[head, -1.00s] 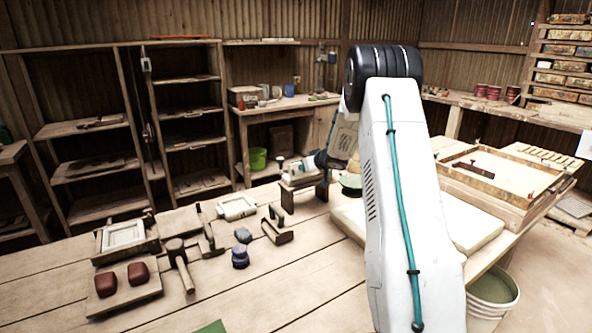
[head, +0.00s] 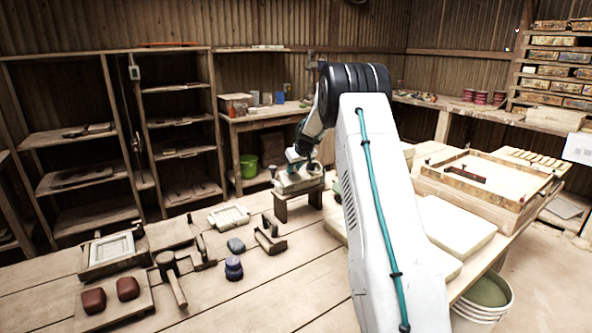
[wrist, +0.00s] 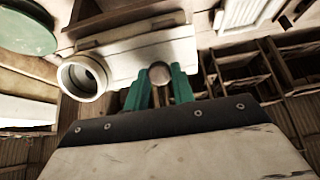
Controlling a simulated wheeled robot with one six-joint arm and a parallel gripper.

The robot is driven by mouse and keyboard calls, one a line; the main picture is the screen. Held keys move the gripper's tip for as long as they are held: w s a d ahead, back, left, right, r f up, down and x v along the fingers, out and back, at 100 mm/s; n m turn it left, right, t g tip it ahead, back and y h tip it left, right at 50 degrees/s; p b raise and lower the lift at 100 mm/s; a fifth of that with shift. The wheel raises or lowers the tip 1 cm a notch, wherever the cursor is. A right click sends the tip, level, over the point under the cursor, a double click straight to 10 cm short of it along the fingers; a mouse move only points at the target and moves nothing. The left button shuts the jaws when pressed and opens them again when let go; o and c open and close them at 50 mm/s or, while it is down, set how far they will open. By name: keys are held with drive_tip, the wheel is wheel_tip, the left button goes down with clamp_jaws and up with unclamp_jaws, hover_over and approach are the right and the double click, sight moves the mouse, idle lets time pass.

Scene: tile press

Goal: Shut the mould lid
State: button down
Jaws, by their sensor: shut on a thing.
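A pale block-shaped piece (head: 298,183), seemingly the mould, sits on a small wooden stand on the table. In the wrist view the pale piece (wrist: 125,60) has a round knob (wrist: 160,74) and an open white ring (wrist: 82,78) at its left end. My gripper (head: 300,158) is above the stand, pointing down. In the wrist view its green fingers (wrist: 159,92) are on both sides of the knob and shut on it. The fingers and wrist hide part of the piece. I cannot tell how far the lid is open.
A pale tray (head: 229,217), a mallet (head: 171,278), red blocks (head: 128,288) on a board and a wooden frame (head: 112,250) lie left on the table. A pale slab (head: 455,226) lies right of my arm. A green disc (wrist: 28,32) is beside the stand.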

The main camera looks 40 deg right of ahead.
drive_tip(key=shift+w+d+r+g, duration=0.1)
drive_tip(key=shift+w+g, duration=0.25)
drive_tip(key=shift+g, duration=0.05)
drive_tip(key=shift+w, duration=0.1)
drive_tip(key=c, duration=1.2)
unclamp_jaws()
drive_tip(key=shift+v, duration=3.85)
drive_tip(key=shift+c, duration=0.3)
